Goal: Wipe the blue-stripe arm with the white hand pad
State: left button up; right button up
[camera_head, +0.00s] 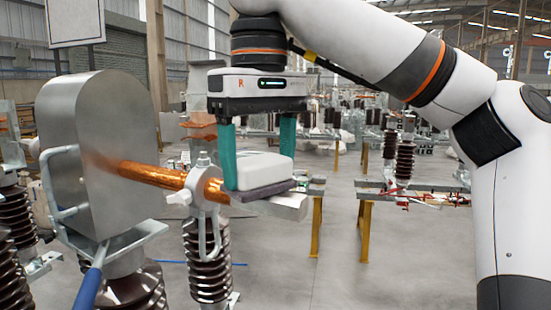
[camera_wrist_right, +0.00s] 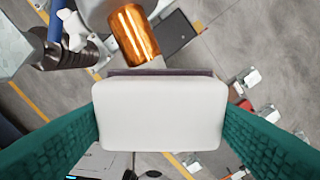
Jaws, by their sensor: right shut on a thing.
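My right gripper (camera_head: 257,155) has its teal fingers shut on the white hand pad (camera_head: 265,169), a white block with a dark grey underside. In the right wrist view the pad (camera_wrist_right: 160,112) sits between both fingers, its dark edge near a copper arm (camera_wrist_right: 134,32). In the head view the copper arm (camera_head: 150,174) runs from a grey metal housing to a clamp, with a pale metal end piece (camera_head: 285,206) just under the pad. I cannot tell if the pad touches it. A blue rod-like part (camera_head: 90,286) shows at lower left; no blue stripe is clear on the copper arm. My left gripper is out of view.
The grey housing (camera_head: 95,150) stands at left. A brown ribbed insulator (camera_head: 207,260) supports the clamp (camera_head: 205,195). More isolator frames with yellow legs (camera_head: 316,228) stand behind. The grey floor (camera_head: 400,275) at lower right is open.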

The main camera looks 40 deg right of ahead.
jog(key=shift+w+a, duration=0.45)
jog(key=shift+w, duration=0.4)
jog(key=shift+w+a, duration=0.45)
jog(key=shift+w, duration=0.4)
jog(key=shift+s, duration=0.1)
notch_tip(320, 180, up, 4)
jog(key=shift+d+r, duration=0.1)
jog(key=shift+d, duration=0.05)
notch_tip(320, 180, up, 2)
